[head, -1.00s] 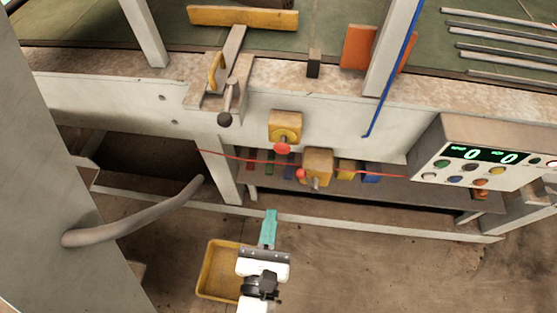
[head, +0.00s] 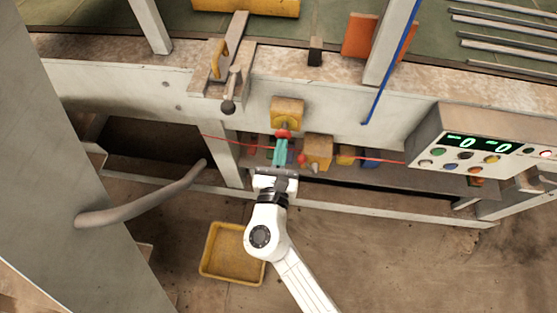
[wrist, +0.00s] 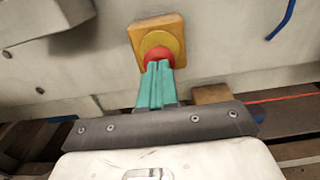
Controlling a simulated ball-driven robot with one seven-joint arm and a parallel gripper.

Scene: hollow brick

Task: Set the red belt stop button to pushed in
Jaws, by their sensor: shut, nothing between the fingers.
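The red belt stop button (head: 283,134) sits on a yellow box (head: 287,112) on the pale side rail of the bench. In the wrist view the red button (wrist: 159,55) stands on a round yellow plate, and its lower part is hidden by my fingers. My gripper (head: 281,141) is shut and empty, its teal fingertips right at the button's lower edge in the head view. In the wrist view the gripper (wrist: 157,66) overlaps the front of the button. I cannot tell whether the tips touch it or how far in the button is.
A second yellow box (head: 319,150) with a red knob is just right of my fingers, by a red cord. A control panel (head: 480,148) stands at the right. A lever with a dark ball (head: 228,106) is up left. A yellow tray (head: 228,262) lies on the floor.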

